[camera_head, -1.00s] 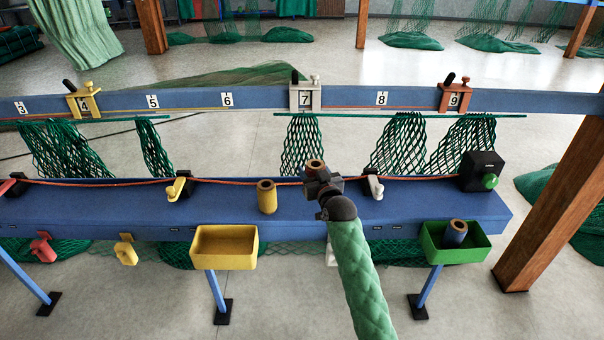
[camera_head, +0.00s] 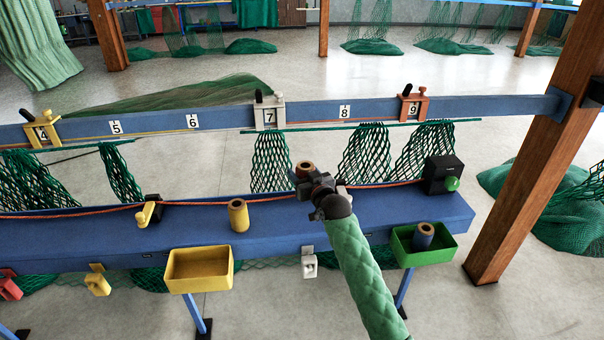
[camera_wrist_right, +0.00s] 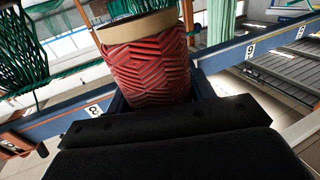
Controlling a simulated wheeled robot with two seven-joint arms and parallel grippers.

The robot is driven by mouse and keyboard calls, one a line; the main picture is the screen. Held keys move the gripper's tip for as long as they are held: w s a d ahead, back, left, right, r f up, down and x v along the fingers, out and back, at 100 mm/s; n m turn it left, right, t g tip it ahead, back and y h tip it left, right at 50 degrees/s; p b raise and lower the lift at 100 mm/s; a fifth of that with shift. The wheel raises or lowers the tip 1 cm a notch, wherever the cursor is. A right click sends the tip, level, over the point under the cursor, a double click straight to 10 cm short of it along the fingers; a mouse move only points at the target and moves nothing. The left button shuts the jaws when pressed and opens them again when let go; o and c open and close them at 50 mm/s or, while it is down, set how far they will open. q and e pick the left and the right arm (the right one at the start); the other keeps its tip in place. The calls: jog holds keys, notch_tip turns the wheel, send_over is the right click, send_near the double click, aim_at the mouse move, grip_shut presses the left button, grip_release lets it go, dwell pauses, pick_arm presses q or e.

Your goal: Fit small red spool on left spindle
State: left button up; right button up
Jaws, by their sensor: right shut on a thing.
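My right gripper (camera_head: 312,186) is shut on the small red spool (camera_head: 304,170) above the blue bench, near its back edge. In the head view only the spool's tan top rim and a little of its side show. The right wrist view shows the red ribbed spool (camera_wrist_right: 148,68) upright to slightly tilted between the dark jaws, its lower end hidden. I cannot make out a bare spindle in these views. My left gripper is not in view.
A black box (camera_head: 442,174) stands at the bench's right end. A numbered blue rail (camera_head: 330,112) with nets runs behind.

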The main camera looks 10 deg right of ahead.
aim_at(303, 162)
jog(key=shift+r+p, duration=1.8)
jog(key=shift+r, duration=0.7)
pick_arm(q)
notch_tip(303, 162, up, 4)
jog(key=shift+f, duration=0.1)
